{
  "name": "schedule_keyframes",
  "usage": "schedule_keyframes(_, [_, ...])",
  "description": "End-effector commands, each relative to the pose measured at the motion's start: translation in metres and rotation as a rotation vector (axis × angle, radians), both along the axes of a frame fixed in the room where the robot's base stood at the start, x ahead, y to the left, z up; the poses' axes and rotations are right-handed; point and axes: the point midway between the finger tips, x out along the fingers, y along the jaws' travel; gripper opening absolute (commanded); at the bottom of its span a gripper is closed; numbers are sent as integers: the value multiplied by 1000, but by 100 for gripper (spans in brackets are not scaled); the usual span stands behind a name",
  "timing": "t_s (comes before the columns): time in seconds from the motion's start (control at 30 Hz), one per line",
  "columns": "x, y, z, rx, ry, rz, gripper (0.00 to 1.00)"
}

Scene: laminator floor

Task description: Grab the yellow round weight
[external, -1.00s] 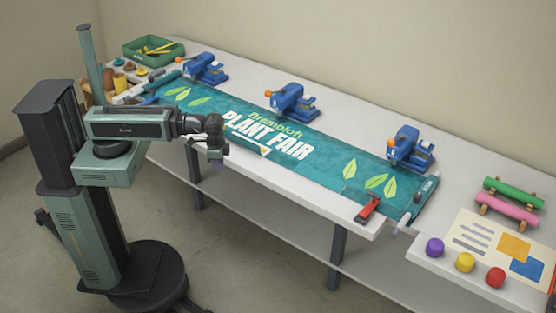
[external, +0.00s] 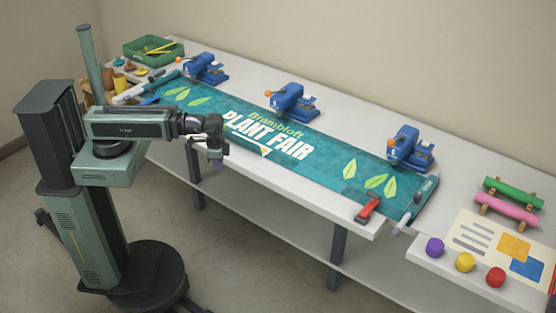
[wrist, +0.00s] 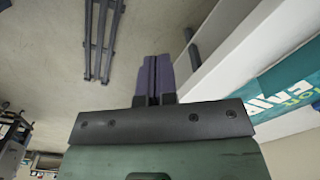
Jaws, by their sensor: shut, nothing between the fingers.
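The yellow round weight (external: 465,262) sits on the lower side table at the right in the external view. It stands between a purple weight (external: 435,247) and a red weight (external: 496,277), near the table's front edge. My gripper (external: 217,164) is far to the left of it, just off the front edge of the long table. In the wrist view my gripper (wrist: 153,77) has its two purple fingers together, with nothing between them. The weights do not show in the wrist view.
A teal banner (external: 310,172) covers much of the long table (external: 290,190). Blue presses (external: 292,102) stand along its back edge and a red clamp (external: 368,208) at its front right. A paper sheet (external: 477,238) lies behind the weights. Floor in front is clear.

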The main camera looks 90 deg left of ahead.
Motion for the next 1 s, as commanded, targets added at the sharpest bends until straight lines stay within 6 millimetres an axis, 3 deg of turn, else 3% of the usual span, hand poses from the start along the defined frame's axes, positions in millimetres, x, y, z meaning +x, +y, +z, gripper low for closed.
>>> schedule_keyframes(0.27, [0, 0, 0, 0, 0, 0, 3])
schedule_keyframes(0.83, [0, 0, 0, 0, 0, 0, 90])
schedule_keyframes(1.0, [0, 0, 0, 0, 0, 0, 92])
